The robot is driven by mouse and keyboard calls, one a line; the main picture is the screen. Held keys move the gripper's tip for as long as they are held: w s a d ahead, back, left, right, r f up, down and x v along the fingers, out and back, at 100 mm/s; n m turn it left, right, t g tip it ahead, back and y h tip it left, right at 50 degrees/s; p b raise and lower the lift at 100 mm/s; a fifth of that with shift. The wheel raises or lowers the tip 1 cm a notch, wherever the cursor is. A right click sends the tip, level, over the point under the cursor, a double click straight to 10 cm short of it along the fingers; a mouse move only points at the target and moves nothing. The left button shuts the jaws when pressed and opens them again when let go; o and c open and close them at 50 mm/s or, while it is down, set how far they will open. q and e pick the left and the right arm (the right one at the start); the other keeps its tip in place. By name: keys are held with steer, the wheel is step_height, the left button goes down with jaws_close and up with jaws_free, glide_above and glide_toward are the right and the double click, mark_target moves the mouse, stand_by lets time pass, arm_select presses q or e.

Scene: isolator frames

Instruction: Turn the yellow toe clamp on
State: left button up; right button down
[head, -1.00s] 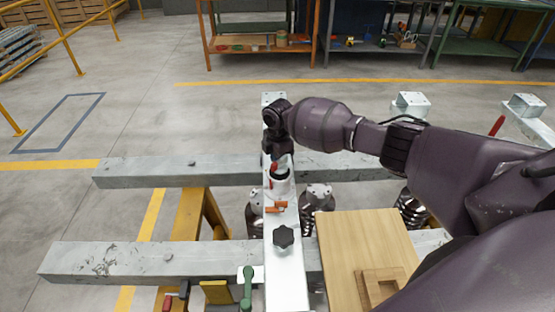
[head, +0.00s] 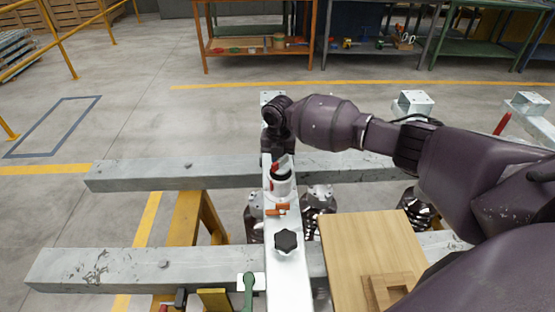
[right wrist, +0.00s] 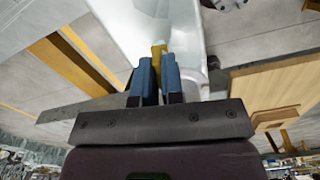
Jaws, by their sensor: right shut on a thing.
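My right gripper (head: 278,152) is over the far part of the white rail (head: 287,278) in the head view; its fingertips are too small to make out there. In the right wrist view, its two blue fingers (right wrist: 158,72) are shut on a narrow yellow piece, taken as the yellow toe clamp (right wrist: 158,50). The rest of the clamp is hidden behind the fingers, and its angle cannot be read clearly. My left gripper is not in view.
On the rail, nearer than the gripper, are a white cylinder with red parts (head: 281,185), an orange piece (head: 277,210) and a black knob (head: 286,241). A green lever (head: 248,290) stands beside it. A wooden board (head: 365,250) lies to the right. Grey beams (head: 140,266) cross below.

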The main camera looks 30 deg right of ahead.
steer(key=shift+n, duration=0.7)
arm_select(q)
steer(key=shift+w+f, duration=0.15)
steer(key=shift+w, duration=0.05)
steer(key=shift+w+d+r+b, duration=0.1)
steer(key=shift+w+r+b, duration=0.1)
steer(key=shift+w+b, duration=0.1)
arm_select(e)
steer(key=shift+n, duration=0.3)
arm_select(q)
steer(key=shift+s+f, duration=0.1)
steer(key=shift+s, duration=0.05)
arm_select(e)
steer(key=c, duration=1.3)
jaws_free()
steer(key=shift+o, duration=0.3)
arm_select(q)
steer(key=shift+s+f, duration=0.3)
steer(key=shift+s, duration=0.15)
arm_select(e)
steer(key=shift+r, duration=0.15)
